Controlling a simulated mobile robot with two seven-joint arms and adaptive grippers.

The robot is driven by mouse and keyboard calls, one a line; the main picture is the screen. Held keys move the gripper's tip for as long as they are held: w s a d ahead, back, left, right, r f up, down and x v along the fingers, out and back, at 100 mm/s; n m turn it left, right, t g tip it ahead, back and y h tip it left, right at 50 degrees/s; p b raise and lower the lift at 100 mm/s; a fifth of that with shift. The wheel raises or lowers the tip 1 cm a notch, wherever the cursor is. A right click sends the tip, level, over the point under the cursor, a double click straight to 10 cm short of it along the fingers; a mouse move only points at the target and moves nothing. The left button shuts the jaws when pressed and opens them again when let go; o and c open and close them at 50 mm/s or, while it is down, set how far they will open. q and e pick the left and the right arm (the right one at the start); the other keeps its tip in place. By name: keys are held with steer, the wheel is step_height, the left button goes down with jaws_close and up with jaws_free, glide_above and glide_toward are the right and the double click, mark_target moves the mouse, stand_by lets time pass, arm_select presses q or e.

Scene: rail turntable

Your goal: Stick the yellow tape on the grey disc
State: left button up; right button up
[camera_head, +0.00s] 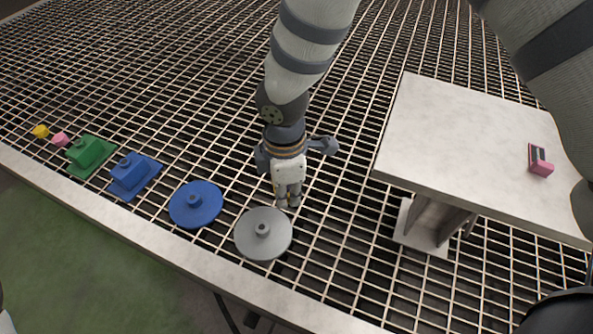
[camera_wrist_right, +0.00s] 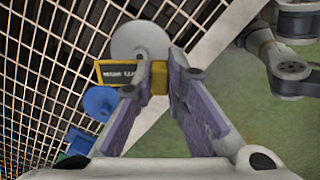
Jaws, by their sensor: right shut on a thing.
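My right gripper (camera_head: 288,203) is just behind the grey disc (camera_head: 263,233) in the head view. In the right wrist view my right gripper (camera_wrist_right: 159,82) is shut on the yellow block of the yellow tape (camera_wrist_right: 159,76). The tape's black label with a yellow border (camera_wrist_right: 122,72) sticks out to the left of the fingers. The grey disc (camera_wrist_right: 140,38) shows beyond the tape, its lower part covered by tape and fingers. I cannot tell whether the tape touches it. I do not see my left gripper.
On the grating beside the grey disc lie a blue disc (camera_head: 196,204), a blue block on a plate (camera_head: 132,173) and a green block (camera_head: 88,152). Small pink (camera_head: 60,139) and yellow (camera_head: 41,131) blocks lie further left. A pale table (camera_head: 460,130) at right bears a pink tape (camera_head: 541,163).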

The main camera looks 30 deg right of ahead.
steer(key=w+f+n+b, duration=0.4)
steer(key=f+n, duration=0.2)
steer(key=f, duration=0.4)
steer(key=n+b, duration=0.3)
steer(key=n, duration=0.2)
glide_above(281, 217)
step_height(281, 217, down, 5)
arm_select(q)
steer(key=s+f+g+b, duration=0.1)
steer(key=s+f+b, duration=0.3)
steer(key=f, duration=0.6)
steer(key=shift+s+f+g, duration=0.4)
arm_select(e)
steer(key=shift+f, duration=3.1)
arm_select(q)
steer(key=shift+f+b, duration=0.3)
steer(key=shift+b, duration=0.1)
arm_select(e)
steer(key=shift+s+f, duration=0.1)
steer(key=shift+f, duration=0.5)
steer(key=o, duration=0.8)
step_height(281, 217, up, 12)
